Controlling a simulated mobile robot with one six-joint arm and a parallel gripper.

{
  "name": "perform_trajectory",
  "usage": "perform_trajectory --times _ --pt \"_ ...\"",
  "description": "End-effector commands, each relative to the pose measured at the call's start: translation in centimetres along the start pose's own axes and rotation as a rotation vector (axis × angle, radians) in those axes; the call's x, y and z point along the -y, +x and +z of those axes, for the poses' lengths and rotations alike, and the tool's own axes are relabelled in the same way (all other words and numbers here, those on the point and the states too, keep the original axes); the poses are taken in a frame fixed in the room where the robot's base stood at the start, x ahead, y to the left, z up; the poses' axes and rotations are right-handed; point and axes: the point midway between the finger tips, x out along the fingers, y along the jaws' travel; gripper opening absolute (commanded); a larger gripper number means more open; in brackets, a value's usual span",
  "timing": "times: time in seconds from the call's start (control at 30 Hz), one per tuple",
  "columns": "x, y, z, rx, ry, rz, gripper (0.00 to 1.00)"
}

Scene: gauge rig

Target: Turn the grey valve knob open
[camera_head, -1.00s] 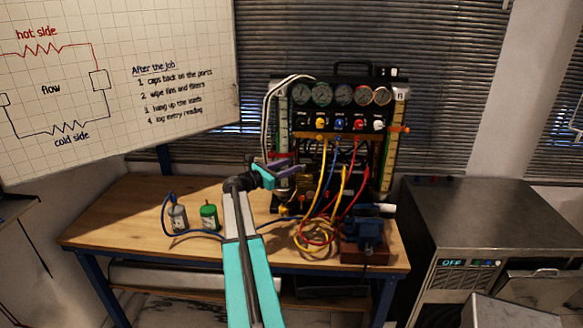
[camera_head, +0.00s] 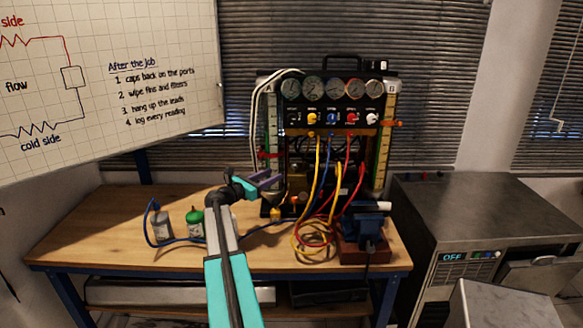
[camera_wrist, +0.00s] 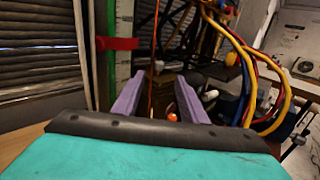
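The gauge rig (camera_head: 328,147) stands at the back of the wooden bench. A row of valve knobs runs under its round gauges. The rightmost knob (camera_head: 372,118) is pale, white to light grey, and best fits the grey valve knob; its exact colour and angle are too small to tell. My gripper (camera_head: 272,181) is below and left of that knob, in front of the rig's lower left part, apart from the knob row. In the wrist view my gripper (camera_wrist: 160,97) has its two purple fingers spread with nothing held between them. The knob row does not show there.
Yellow, blue and red hoses (camera_head: 318,205) hang and coil before the rig. A blue vise (camera_head: 366,222) stands at the right. The bench's left part (camera_head: 95,225) is clear.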

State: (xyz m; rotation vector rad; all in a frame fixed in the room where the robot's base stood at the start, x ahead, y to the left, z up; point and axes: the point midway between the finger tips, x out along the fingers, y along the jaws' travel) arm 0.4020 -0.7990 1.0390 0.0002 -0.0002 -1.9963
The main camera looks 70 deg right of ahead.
Motion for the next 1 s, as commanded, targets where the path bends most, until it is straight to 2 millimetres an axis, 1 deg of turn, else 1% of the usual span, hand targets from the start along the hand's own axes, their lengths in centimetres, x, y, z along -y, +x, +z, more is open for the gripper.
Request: perform_trajectory --times 0.17,0.37,0.57,1.0 --pt "-0.2 -0.2 0.0 0.000 0.000 0.004 0.39" --pt "-0.3 0.6 0.1 0.000 0.000 0.005 0.39" --pt "-0.5 2.8 0.1 -0.001 0.001 0.005 0.39" --pt "-0.6 9.1 0.2 0.000 0.000 0.007 0.39"
